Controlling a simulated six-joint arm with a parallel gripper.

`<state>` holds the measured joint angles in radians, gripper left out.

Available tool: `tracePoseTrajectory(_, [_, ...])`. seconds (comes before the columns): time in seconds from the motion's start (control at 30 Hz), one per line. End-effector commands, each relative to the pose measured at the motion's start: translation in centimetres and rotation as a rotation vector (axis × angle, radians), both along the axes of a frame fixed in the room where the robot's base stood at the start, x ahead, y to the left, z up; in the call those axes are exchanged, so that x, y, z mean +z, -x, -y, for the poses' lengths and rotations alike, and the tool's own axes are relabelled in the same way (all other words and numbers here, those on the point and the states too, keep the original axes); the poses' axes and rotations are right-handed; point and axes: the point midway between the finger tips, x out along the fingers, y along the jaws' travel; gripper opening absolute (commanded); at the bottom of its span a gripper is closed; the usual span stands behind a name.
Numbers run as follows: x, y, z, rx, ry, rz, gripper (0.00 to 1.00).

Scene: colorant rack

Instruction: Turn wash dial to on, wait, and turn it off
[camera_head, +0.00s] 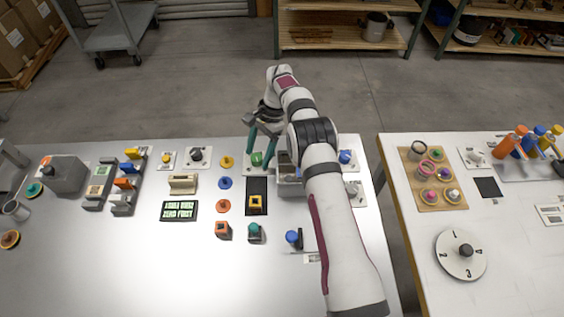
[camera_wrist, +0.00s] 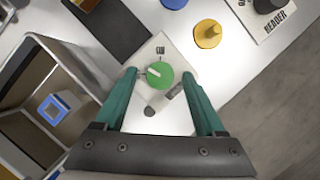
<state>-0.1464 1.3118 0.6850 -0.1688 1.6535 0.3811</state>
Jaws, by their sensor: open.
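The wash dial is most likely the round green dial (camera_wrist: 159,75) on a pale square plate (camera_wrist: 150,112). It also shows in the head view (camera_head: 257,159) near the back edge of the left table. A white pointer mark on it points to the upper left in the wrist view; the plate's small markings are too small to read. My gripper (camera_wrist: 158,78) is open, with one green finger on each side of the dial. Whether the fingertips touch it I cannot tell. My gripper also shows in the head view (camera_head: 260,152), above the dial.
A grey bin (camera_wrist: 50,99) with a blue square piece stands close beside the dial. A black pad (camera_head: 257,190) lies in front, and yellow (camera_wrist: 208,34) and blue knobbed discs are nearby. A display (camera_head: 178,211) lies to the left. A second table (camera_head: 405,142) stands right, across a gap.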

Motion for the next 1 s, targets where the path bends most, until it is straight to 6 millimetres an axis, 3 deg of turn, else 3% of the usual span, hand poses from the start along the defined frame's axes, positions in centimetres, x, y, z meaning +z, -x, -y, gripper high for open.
tracePoseTrajectory(0.17, [0.2,0.4,0.2,-0.340,-0.002,-0.001,0.72])
tracePoseTrajectory(0.4, [0.8,0.9,0.4,-0.949,-0.006,0.002,0.72])
tracePoseTrajectory(0.93, [14.6,1.9,6.1,-0.936,-0.003,0.004,0.72])
tracePoseTrajectory(1.0, [16.0,3.4,6.4,-0.880,0.002,0.023,0.72])
